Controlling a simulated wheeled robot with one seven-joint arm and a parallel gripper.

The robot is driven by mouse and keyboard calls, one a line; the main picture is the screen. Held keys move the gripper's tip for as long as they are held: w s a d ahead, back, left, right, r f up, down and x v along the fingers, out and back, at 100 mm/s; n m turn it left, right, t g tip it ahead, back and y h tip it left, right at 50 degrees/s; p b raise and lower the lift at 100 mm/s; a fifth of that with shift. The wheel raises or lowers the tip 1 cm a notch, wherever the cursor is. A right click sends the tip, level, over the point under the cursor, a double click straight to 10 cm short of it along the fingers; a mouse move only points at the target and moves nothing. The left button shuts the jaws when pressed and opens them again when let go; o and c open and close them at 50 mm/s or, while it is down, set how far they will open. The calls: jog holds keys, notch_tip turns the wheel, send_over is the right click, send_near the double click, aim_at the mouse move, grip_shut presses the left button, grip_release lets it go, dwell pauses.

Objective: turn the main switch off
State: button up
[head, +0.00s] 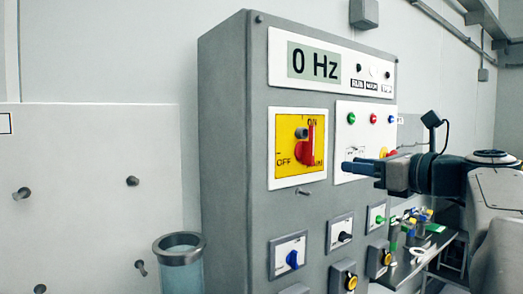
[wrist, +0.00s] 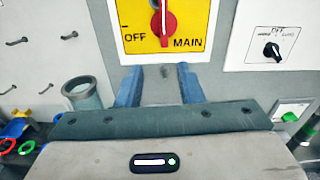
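The main switch is a red rotary handle (head: 308,148) on a yellow plate (head: 285,140) marked ON, OFF and MAIN, on the grey cabinet's front. Its handle stands about upright, towards ON. In the wrist view the red handle (wrist: 164,24) shows at the top, cut off by the frame edge, with OFF to its left. My gripper (head: 346,167) is to the right of the switch in the head view, its blue fingers pointing at the cabinet. In the wrist view my gripper (wrist: 159,72) has its fingers apart with nothing between them, below the handle.
The cabinet (head: 222,150) has a display (head: 314,64) reading 0 Hz and several small knobs below the switch. A black knob (wrist: 271,50) sits on a white plate at right in the wrist view. A cylindrical container (head: 180,255) stands left of the cabinet. Wall pegs are further left.

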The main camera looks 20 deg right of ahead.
aim_at(313, 152)
jog(key=shift+m+t, duration=0.3)
jog(key=p+x, duration=0.1)
jog(key=x, duration=0.3)
jog(key=r+p+x, duration=0.1)
jog(key=x, duration=0.3)
jog(key=p+x, duration=0.1)
jog(key=x, duration=0.4)
jog(key=shift+w+d+r, duration=0.15)
jog(key=shift+w+d, duration=0.05)
jog(key=shift+d, duration=0.1)
grip_shut()
